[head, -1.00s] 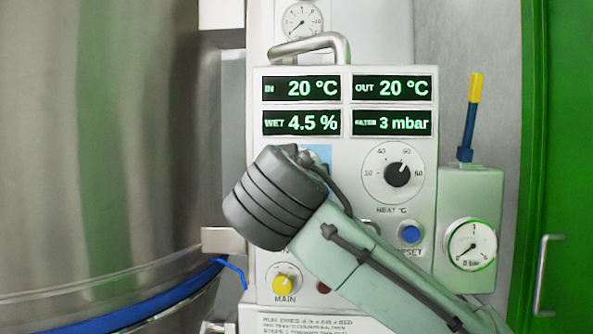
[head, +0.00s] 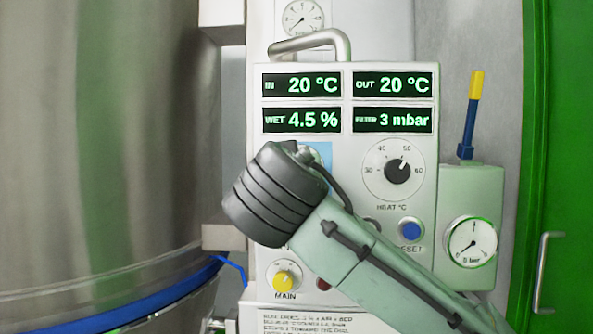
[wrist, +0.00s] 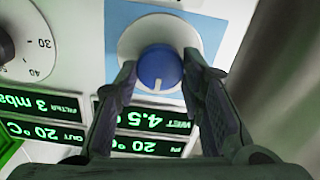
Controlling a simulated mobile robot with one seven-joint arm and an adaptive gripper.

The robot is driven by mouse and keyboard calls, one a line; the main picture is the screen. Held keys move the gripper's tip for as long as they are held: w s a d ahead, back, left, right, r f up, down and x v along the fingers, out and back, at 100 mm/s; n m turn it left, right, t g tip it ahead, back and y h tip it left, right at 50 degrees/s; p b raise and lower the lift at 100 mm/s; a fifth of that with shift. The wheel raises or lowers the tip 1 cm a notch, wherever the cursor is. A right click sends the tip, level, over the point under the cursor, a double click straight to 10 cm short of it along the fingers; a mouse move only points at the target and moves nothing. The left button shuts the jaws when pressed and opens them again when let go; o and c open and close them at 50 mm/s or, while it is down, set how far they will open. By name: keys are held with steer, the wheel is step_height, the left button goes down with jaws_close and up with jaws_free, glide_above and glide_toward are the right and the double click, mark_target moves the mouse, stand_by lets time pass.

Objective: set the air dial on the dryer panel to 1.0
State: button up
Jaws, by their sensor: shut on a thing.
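In the wrist view, which shows the panel upside down, the air dial (wrist: 160,70) is a blue knob with a white pointer line on a pale round scale. Its pointer line points toward the bottom of that picture. The scale marks cannot be read. A light blue patch of the dryer panel (wrist: 115,15) surrounds the scale. My gripper (wrist: 160,73) has a finger on each side of the knob and is shut on it. In the head view my arm hides the dial and the fingers; the dryer panel (head: 345,150) shows around it.
The black heat dial (head: 398,170) is right of my arm, with the blue reset button (head: 411,229) below. The yellow main knob (head: 284,279) sits lower left. A steel vessel (head: 100,130) stands left, and a pressure gauge (head: 471,243) on a box right.

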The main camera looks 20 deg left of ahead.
steer(key=shift+n, duration=0.3)
steer(key=n, duration=1.1)
steer(key=shift+a+f, duration=0.1)
steer(key=shift+n, duration=0.3)
steer(key=o, duration=1.1)
steer(key=shift+o, duration=0.2)
steer(key=shift+s, duration=0.15)
steer(key=v, duration=1.1)
steer(key=shift+s, duration=0.35)
